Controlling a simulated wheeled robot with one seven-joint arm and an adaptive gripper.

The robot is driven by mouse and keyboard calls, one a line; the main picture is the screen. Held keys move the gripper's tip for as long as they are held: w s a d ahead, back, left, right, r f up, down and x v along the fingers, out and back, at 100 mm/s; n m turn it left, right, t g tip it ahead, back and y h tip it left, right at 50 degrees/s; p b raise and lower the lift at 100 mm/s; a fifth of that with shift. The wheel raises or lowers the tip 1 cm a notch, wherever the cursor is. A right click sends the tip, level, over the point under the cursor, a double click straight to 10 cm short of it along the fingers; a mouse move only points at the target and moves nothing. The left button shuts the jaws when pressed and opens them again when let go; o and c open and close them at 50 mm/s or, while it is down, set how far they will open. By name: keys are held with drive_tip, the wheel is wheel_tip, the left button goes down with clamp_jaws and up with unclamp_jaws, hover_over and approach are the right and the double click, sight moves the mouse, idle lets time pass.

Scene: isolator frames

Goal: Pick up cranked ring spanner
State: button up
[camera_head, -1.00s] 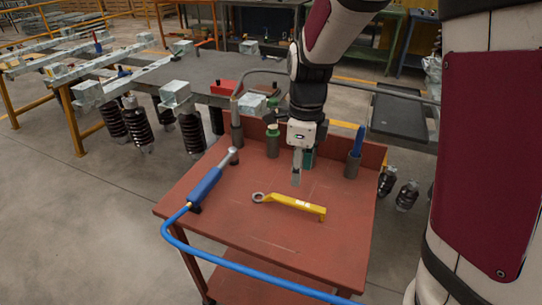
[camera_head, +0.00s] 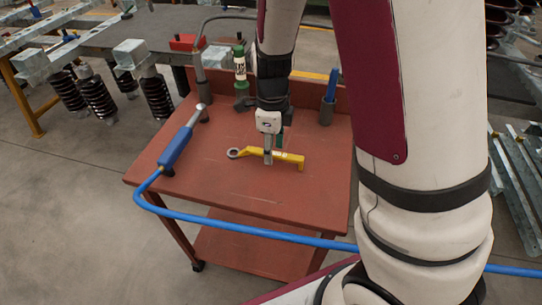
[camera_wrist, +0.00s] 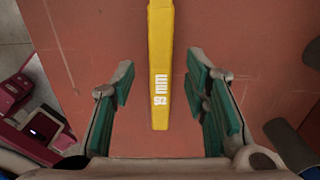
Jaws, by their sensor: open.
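The cranked ring spanner (camera_head: 275,155) is yellow with a grey ring end at its left. It lies on the red top of the trolley (camera_head: 235,185). In the wrist view its yellow handle (camera_wrist: 160,60), with white markings, runs down between my fingers. My gripper (camera_head: 268,160) points down over the handle and hides a bit of it. In the wrist view my gripper (camera_wrist: 163,95) is open, with green-padded fingers on both sides of the handle and a gap on each side. The ring end is out of the wrist view.
A blue-handled tool (camera_head: 180,142) with a blue hose (camera_head: 230,230) lies at the left of the trolley top. A green bottle (camera_head: 240,68) and a blue-handled item in a holder (camera_head: 330,98) stand at the back. The front of the top is clear.

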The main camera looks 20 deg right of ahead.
drive_tip(key=shift+f, duration=1.35)
clamp_jaws()
drive_tip(key=shift+r, duration=0.2)
drive_tip(key=shift+r, duration=0.25)
wheel_tip(320, 180, up, 3)
drive_tip(key=shift+p, duration=0.4)
drive_tip(key=s+d, duration=0.1)
drive_tip(key=s, duration=0.3)
drive_tip(key=s+d+p, duration=0.1)
drive_tip(key=s, duration=0.3)
drive_tip(key=s+d+r+p, duration=0.1)
drive_tip(key=s, duration=0.3)
drive_tip(key=shift+s+d, duration=0.25)
drive_tip(key=shift+d, duration=0.1)
drive_tip(key=shift+s+d+r+p, duration=0.1)
drive_tip(key=shift+s+r+p, duration=0.1)
drive_tip(key=shift+s+p, duration=0.1)
drive_tip(key=shift+r+p, duration=0.1)
drive_tip(key=shift+p, duration=0.85)
